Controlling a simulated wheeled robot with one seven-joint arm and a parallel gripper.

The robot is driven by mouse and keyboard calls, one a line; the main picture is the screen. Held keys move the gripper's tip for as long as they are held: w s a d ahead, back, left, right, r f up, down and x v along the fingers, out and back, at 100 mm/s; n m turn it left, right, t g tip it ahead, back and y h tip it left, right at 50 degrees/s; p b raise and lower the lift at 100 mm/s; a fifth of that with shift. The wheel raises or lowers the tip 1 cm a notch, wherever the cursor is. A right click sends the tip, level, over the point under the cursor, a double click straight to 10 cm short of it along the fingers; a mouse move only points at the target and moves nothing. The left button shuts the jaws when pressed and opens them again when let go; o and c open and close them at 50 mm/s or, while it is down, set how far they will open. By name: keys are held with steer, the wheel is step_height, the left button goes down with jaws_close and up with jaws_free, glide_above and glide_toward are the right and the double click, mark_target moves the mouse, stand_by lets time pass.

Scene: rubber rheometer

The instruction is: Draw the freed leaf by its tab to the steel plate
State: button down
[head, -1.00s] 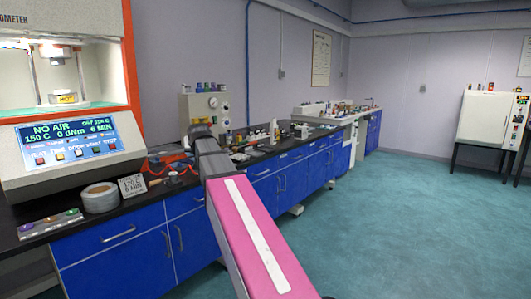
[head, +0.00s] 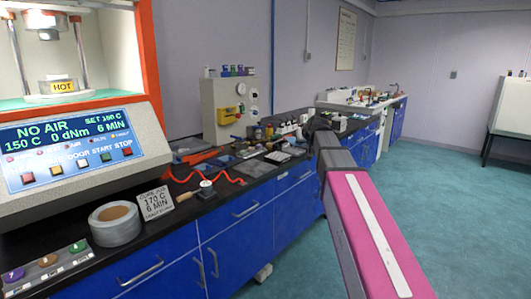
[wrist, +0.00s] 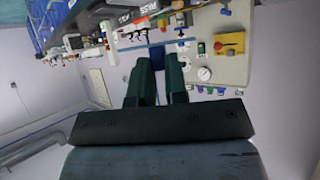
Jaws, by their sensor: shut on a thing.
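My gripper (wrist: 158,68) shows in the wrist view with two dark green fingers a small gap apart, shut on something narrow. A dark blue patch (wrist: 157,55) shows between the fingertips; I cannot clearly tell whether it is the leaf's tab. In the head view my gripper is a small dark shape over the far bench, and what it holds is hidden. A flat pale grey plate (head: 278,156) lies on the black bench left of my arm; it may be the steel plate. I cannot make out the leaf's sheet.
The rheometer (head: 75,150) stands at left, its panel reading NO AIR. A cream gauge box (head: 222,110) stands behind. The floor (head: 450,200) at right is clear.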

mark_target(266, 171)
steer(key=a+f+n+g+y, duration=0.1)
steer(key=a+f+n, duration=0.1)
steer(key=a, duration=0.3)
steer(key=w+a+f+n+g+y, duration=0.1)
steer(key=a+f+n+y, duration=0.1)
steer(key=a, duration=0.3)
steer(key=w+a+f+n+g+y, duration=0.1)
steer(key=a+f+n+y, duration=0.1)
steer(key=a, duration=0.3)
steer(key=shift+a+f+n+g, duration=0.35)
steer(key=shift+f+n+g, duration=0.05)
steer(key=shift+f, duration=0.15)
steer(key=shift+s+a+f+y, duration=0.1)
steer(key=shift+a+y, duration=0.1)
steer(key=shift+y, duration=0.1)
steer(key=shift+s+f, duration=0.1)
steer(key=shift+f, duration=0.05)
steer(key=shift+d+f, duration=0.1)
steer(key=shift+f, duration=2.55)
steer(key=c, duration=1.1)
jaws_free()
steer(key=shift+r, duration=0.1)
